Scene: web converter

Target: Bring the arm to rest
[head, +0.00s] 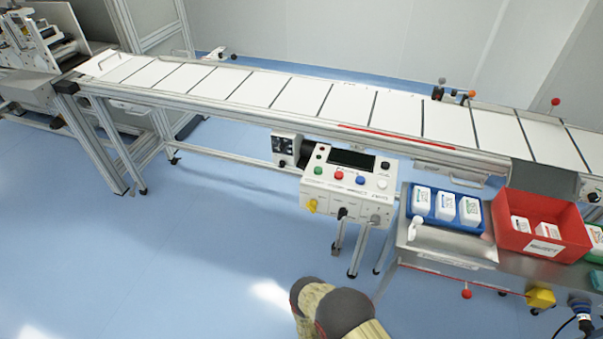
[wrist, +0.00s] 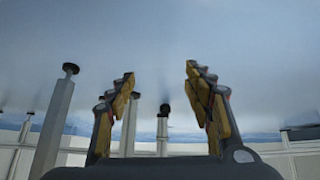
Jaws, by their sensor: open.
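My gripper (wrist: 160,76) shows in the wrist view with its two yellow-padded fingers spread apart. Nothing is between the fingers, and they touch nothing that I can see. Part of my arm (head: 338,312), tan and dark grey, shows at the bottom of the head view, low in front of the machine. The fingers cannot be made out in the head view.
A long conveyor (head: 290,97) with white panels crosses the head view. A control box (head: 347,183) with coloured buttons stands in front of it. A blue bin (head: 409,206) and a red bin (head: 573,225) hold small packs at right. Blue floor (head: 180,250) is clear at left.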

